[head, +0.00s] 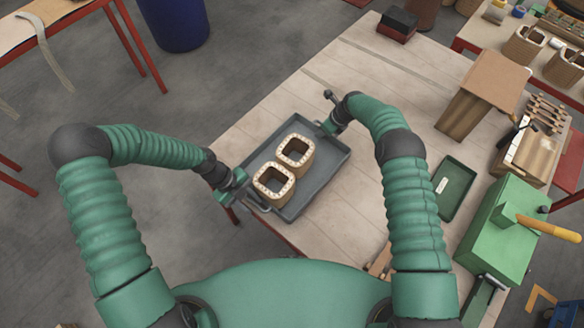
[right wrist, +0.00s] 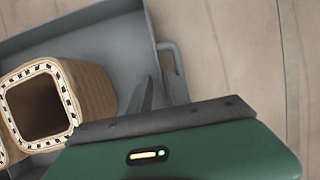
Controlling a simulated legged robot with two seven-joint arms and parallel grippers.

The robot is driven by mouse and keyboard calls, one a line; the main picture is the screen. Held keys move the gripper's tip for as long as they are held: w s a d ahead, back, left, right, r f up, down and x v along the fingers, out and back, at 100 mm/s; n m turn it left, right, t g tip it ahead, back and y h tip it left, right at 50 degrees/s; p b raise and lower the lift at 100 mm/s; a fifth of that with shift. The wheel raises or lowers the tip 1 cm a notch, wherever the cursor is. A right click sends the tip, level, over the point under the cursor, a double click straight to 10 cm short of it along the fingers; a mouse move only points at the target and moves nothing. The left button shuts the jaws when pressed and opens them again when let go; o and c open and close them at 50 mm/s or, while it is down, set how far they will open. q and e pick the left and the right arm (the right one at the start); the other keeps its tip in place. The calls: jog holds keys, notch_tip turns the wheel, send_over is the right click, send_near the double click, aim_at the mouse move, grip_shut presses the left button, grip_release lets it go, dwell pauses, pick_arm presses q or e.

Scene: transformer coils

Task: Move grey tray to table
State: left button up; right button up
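The grey tray (head: 322,166) is at the near left edge of the wooden table and holds two square wooden coils, one (head: 311,161) farther back and one (head: 287,193) nearer. Whether its base touches the tabletop is unclear. My left gripper (head: 246,194) is at the tray's left end, beside its handle. My right gripper (head: 325,127) is at the opposite end. In the right wrist view, dark fingers (right wrist: 151,92) sit beside the tray's handle (right wrist: 174,68), with the tray (right wrist: 108,48) and a coil (right wrist: 82,88) left of them. Finger closure on either handle is not clear.
The wooden table (head: 390,95) has bare room behind the tray. A green tray (head: 454,188), a cardboard-topped box (head: 490,85) and a green machine (head: 497,235) stand to the right. A black-and-red box (head: 398,25) is at the far end.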

pick_arm(q)
jog(key=shift+d, duration=0.1)
pick_arm(e)
jog(key=shift+d, duration=0.15)
pick_arm(q)
jog(key=shift+w+r, duration=0.1)
jog(key=shift+r, duration=0.1)
pick_arm(e)
jog(key=shift+r, duration=0.2)
pick_arm(q)
jog(key=v, duration=1.1)
jog(key=shift+a+r, duration=0.2)
pick_arm(e)
jog(key=v, duration=1.1)
jog(key=shift+s+r, duration=0.1)
jog(key=shift+s, duration=0.05)
